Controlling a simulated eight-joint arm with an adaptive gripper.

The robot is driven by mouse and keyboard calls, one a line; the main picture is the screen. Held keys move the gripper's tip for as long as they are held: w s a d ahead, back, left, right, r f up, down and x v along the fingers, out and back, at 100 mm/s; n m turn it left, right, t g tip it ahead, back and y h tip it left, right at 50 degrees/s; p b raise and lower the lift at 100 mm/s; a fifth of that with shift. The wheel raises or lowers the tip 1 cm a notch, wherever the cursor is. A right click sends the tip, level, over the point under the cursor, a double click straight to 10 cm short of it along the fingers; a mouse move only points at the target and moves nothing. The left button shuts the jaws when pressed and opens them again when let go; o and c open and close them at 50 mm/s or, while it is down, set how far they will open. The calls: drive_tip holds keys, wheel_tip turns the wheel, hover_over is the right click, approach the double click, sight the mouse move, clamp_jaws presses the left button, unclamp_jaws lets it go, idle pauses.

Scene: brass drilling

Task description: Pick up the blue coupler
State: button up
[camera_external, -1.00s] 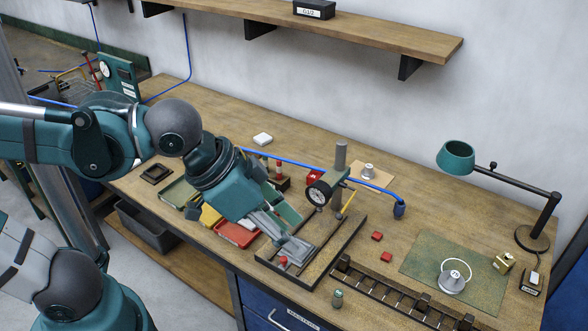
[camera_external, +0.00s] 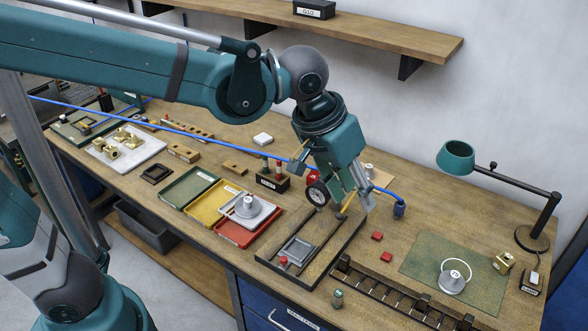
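The blue coupler (camera_external: 399,209) is a short dark-blue cylinder at the right end of a bright blue hose (camera_external: 387,193). It stands on the bench, right of the dial gauge. My gripper (camera_external: 354,203) points down to the left of the coupler, apart from it, above the back of the dark-framed fixture (camera_external: 318,262). Its grey fingers look spread, with a gap between them and nothing clearly held. A yellow handle shows around the gap. My gripper hides part of the gauge stand and part of the hose.
The dial gauge (camera_external: 317,194) is close to my gripper's left. Green, yellow and red trays (camera_external: 233,236) lie further left. Two small red blocks (camera_external: 386,257), a slatted rack (camera_external: 400,299) and a green mat (camera_external: 430,265) lie in front and right. A lamp (camera_external: 457,158) stands at right.

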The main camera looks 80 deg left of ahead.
drive_tip(key=w+a+f+n+g, duration=0.1)
drive_tip(key=w+a+f+n, duration=0.2)
drive_tip(key=w+a, duration=0.45)
drive_tip(key=n+g, duration=0.4)
drive_tip(key=n, duration=0.4)
hover_over(401, 203)
drive_tip(key=shift+h, duration=0.3)
wheel_tip(401, 203, down, 24)
drive_tip(key=shift+d+r, duration=0.15)
drive_tip(key=shift+r, duration=0.1)
drive_tip(key=shift+a+f, duration=0.2)
drive_tip(key=shift+f, duration=0.05)
drive_tip(key=shift+f, duration=1.3)
